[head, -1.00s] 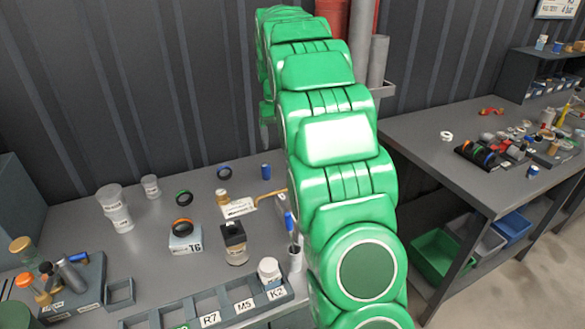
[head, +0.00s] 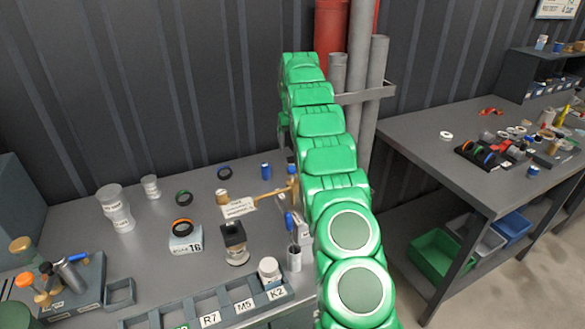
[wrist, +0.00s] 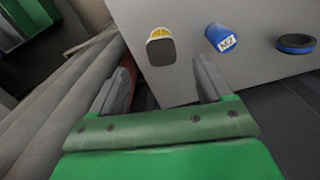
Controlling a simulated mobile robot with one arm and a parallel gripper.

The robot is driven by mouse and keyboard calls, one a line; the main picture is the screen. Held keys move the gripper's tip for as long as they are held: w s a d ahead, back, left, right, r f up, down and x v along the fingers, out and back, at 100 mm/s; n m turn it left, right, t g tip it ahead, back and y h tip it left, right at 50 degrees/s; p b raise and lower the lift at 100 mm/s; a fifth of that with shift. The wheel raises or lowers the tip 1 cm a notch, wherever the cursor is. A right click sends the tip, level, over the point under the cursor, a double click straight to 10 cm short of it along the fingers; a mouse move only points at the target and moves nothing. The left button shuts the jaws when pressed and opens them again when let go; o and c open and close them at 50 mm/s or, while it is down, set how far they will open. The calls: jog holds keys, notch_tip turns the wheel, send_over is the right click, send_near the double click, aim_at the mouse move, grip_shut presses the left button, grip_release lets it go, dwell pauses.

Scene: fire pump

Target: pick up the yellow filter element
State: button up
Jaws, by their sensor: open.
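The yellow filter element (wrist: 160,47) shows in the wrist view as a small yellow piece with a dark grey face, on the grey bench top near its edge. My gripper (wrist: 157,82) is open and empty. Its two grey fingers stand apart, and the filter element appears beyond the gap between their tips, not touching them. In the head view I cannot make out the filter element; my green arm covers that part of the bench.
A blue labelled cylinder (wrist: 223,38) lies right of the filter element, near the right finger. A blue-and-black ring (wrist: 296,43) is farther right. Grey pipes (head: 370,105) and a red pipe (head: 331,40) rise behind the bench.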

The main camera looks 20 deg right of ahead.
aim_at(292, 159)
jog(key=shift+w+d+f, duration=0.25)
jog(key=shift+d+f, duration=0.1)
jog(key=shift+f, duration=0.15)
jog(key=shift+a+f, duration=0.2)
jog(key=shift+f, duration=1.7)
jog(key=shift+a+f, duration=0.15)
jog(key=shift+f, duration=1.7)
jog(key=c, duration=1.1)
